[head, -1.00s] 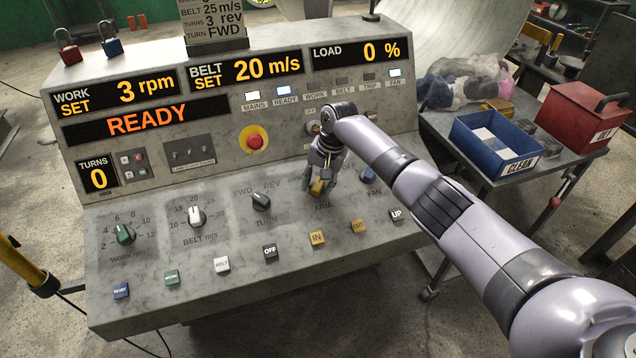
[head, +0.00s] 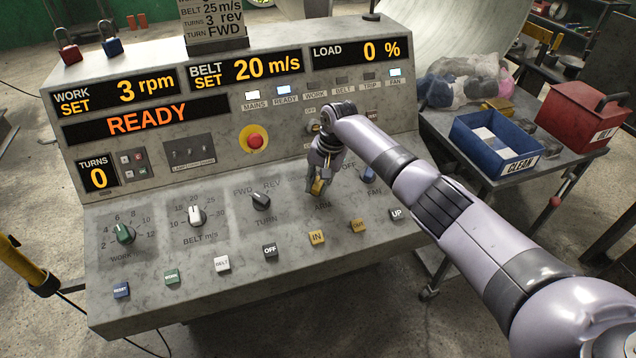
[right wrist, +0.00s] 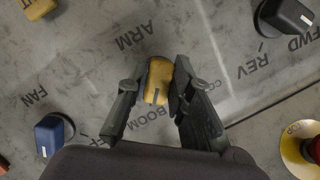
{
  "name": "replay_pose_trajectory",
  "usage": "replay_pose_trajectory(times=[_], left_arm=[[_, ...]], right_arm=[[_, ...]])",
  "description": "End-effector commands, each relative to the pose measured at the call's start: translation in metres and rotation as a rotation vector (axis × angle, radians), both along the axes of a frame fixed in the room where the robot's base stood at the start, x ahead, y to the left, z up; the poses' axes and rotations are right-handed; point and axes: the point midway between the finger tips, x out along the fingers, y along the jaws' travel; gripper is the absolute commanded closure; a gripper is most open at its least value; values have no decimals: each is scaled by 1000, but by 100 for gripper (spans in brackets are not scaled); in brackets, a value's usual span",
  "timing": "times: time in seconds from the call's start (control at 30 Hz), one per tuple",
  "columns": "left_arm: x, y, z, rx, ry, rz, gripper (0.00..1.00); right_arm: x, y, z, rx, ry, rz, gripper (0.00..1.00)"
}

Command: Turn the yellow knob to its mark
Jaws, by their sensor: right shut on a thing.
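The yellow knob (head: 318,187) sits on the sloped lower panel of the console, right of the TURN knob. My right gripper (head: 316,184) reaches down onto it and is shut on it, one finger on each side. In the right wrist view the yellow knob (right wrist: 159,78) shows between the fingertips of my right gripper (right wrist: 156,88). Its pointer line is at the end towards the BOOM lettering, with the ARM lettering beyond its opposite end. The fingers hide part of the lettering around it. My left gripper is not in view.
The black TURN knob (head: 260,200) is left of the yellow knob and the blue FAN knob (head: 368,173) is right of it. Several push buttons line the front edge, including the yellow IN button (head: 317,237). A red stop button (head: 255,142) is on the upright face.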

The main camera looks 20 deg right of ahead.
Motion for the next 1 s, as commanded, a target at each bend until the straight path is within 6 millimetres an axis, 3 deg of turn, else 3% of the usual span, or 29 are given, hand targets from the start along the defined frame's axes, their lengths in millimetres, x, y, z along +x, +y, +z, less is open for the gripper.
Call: replay_pose_trajectory(times=[0.43, 1.0], left_arm=[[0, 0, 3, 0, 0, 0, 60], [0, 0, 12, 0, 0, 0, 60]], right_arm=[[0, 0, 1, -45, 0, 124, 100], [-1, -2, 1, -219, -6, 613, 100]])
